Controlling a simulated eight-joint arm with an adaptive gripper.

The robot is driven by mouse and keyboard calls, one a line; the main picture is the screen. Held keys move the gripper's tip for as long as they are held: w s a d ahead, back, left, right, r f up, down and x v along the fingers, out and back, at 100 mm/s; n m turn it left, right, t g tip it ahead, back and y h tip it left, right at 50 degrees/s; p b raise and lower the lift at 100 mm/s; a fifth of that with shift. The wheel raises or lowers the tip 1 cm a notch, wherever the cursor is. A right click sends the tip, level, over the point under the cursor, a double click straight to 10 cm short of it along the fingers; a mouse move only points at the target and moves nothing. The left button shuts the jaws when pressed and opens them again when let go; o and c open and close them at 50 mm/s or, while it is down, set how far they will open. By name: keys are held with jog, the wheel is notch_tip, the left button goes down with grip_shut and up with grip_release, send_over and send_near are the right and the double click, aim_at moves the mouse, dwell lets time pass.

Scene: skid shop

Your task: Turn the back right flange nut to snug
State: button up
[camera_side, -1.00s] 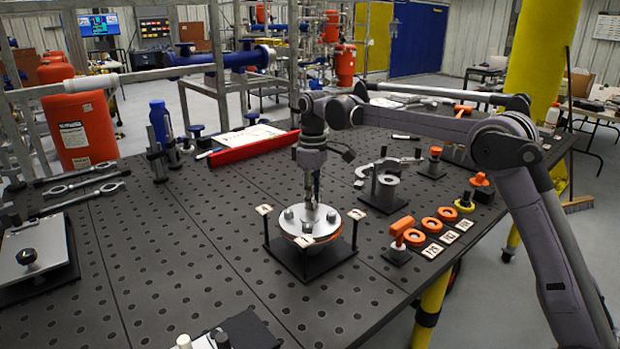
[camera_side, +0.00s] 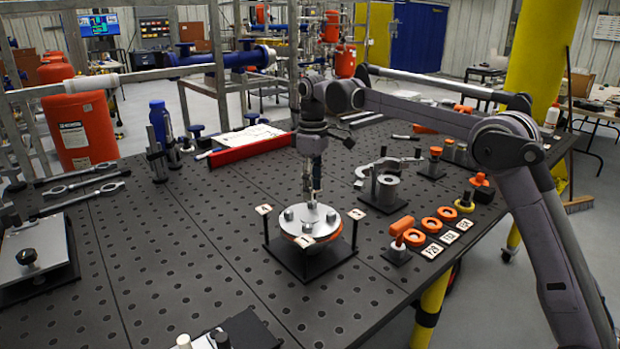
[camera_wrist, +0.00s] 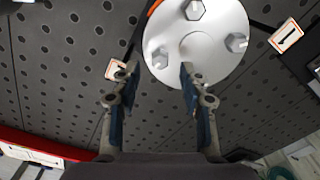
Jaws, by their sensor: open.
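The silver round flange (camera_side: 310,218) lies on an orange-edged body on a black stand, with hex nuts around its face. In the side view, nuts show at the left (camera_side: 288,215), right (camera_side: 331,217) and front (camera_side: 307,228); the back one (camera_side: 312,205) is partly covered by my fingers. My gripper (camera_side: 314,196) points down just above that back nut. In the wrist view, my gripper (camera_wrist: 158,70) is open and empty, its right finger overlapping the flange (camera_wrist: 215,70). Three nuts show there; a fourth appears hidden behind that finger. Nut tightness cannot be told.
Small label plates (camera_side: 264,209) stand on posts around the flange. A grey clamp-like fixture (camera_side: 386,188) stands behind right.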

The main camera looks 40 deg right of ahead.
aim_at(312, 204)
jog(key=shift+r, duration=2.45)
jog(key=shift+s+a+f+m, duration=0.1)
jog(key=shift+f+m, duration=1.25)
jog(key=shift+m, duration=0.65)
jog(key=shift+w+f+m, duration=0.1)
jog(key=shift+f+m, duration=1.3)
jog(key=shift+m, duration=0.6)
jog(key=shift+s+a+f+m, duration=0.1)
jog(key=shift+f+m, duration=1.25)
jog(key=shift+m, duration=0.65)
grip_shut()
